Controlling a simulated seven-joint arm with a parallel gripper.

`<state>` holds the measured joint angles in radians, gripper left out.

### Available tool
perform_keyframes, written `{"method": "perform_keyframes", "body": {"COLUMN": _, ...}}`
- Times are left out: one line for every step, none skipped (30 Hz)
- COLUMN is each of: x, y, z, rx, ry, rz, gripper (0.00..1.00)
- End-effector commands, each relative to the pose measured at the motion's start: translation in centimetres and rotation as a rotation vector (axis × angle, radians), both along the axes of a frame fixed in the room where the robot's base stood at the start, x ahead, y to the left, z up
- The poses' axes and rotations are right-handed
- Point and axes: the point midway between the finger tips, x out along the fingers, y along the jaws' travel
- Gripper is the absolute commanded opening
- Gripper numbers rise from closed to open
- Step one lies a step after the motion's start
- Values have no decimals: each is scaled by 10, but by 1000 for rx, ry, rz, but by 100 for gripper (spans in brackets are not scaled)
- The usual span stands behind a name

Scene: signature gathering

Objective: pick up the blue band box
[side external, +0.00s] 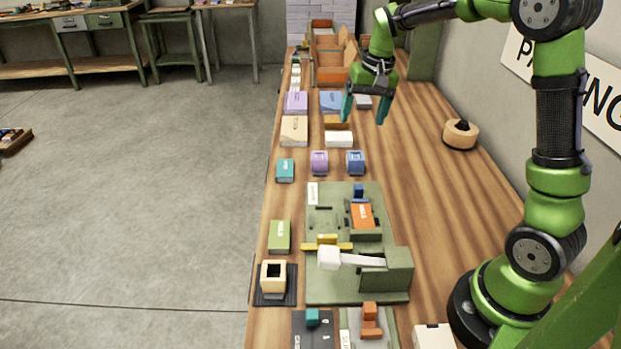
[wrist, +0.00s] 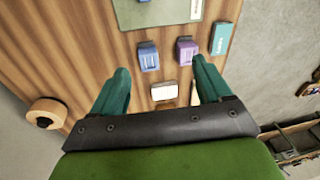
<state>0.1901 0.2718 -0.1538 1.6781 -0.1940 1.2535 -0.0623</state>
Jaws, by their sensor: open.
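A small blue block with a paler front (side external: 355,162) stands on the wooden table beside a similar purple one (side external: 319,162). In the wrist view the blue block (wrist: 148,56) lies between and beyond my fingertips. A flatter blue box with dark lettering (side external: 331,101) lies farther back, beside a lilac box (side external: 296,102). I cannot tell from its markings which blue one is the band box. My gripper (side external: 365,112) is open, with two teal fingers pointing down above the table, near the flat blue box's right. The wrist view shows nothing held between the fingers (wrist: 160,76).
A white-fronted block (side external: 338,139) and a cream box (side external: 294,130) stand near the flat boxes. A teal box (side external: 285,170) is at the left edge. A green fixture (side external: 330,215) fills the nearer table. A tape roll (side external: 460,134) sits right; bare wood surrounds it.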

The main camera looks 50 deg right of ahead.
Motion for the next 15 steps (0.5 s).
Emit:
{"method": "perform_keyframes", "body": {"x": 14, "y": -18, "z": -12, "rx": -7, "ry": 41, "rz": -24, "gripper": 78}}
{"method": "perform_keyframes", "body": {"x": 20, "y": -26, "z": -17, "rx": -13, "ry": 61, "rz": -35, "gripper": 78}}
{"method": "perform_keyframes", "body": {"x": 28, "y": -37, "z": -23, "rx": -19, "ry": 85, "rz": -51, "gripper": 78}}
{"method": "perform_keyframes", "body": {"x": 34, "y": -45, "z": -27, "rx": -24, "ry": 104, "rz": -61, "gripper": 78}}
{"method": "perform_keyframes", "body": {"x": 39, "y": -52, "z": -30, "rx": -27, "ry": 119, "rz": -70, "gripper": 78}}
{"method": "perform_keyframes", "body": {"x": 45, "y": -59, "z": -33, "rx": -35, "ry": 134, "rz": -79, "gripper": 78}}
{"method": "perform_keyframes", "body": {"x": 48, "y": -63, "z": -33, "rx": -39, "ry": 144, "rz": -85, "gripper": 78}}
{"method": "perform_keyframes", "body": {"x": 52, "y": -66, "z": -33, "rx": -42, "ry": 149, "rz": -90, "gripper": 78}}
{"method": "perform_keyframes", "body": {"x": 55, "y": -69, "z": -30, "rx": -46, "ry": 152, "rz": -94, "gripper": 78}}
{"method": "perform_keyframes", "body": {"x": 58, "y": -70, "z": -26, "rx": -50, "ry": 151, "rz": -95, "gripper": 78}}
{"method": "perform_keyframes", "body": {"x": 59, "y": -70, "z": -21, "rx": -50, "ry": 148, "rz": -98, "gripper": 78}}
{"method": "perform_keyframes", "body": {"x": 61, "y": -70, "z": -15, "rx": -50, "ry": 143, "rz": -99, "gripper": 78}}
{"method": "perform_keyframes", "body": {"x": 60, "y": -69, "z": -14, "rx": -47, "ry": 149, "rz": -99, "gripper": 78}}
{"method": "perform_keyframes", "body": {"x": 58, "y": -68, "z": -16, "rx": -43, "ry": 156, "rz": -99, "gripper": 78}}
{"method": "perform_keyframes", "body": {"x": 57, "y": -67, "z": -20, "rx": -37, "ry": 163, "rz": -100, "gripper": 78}}
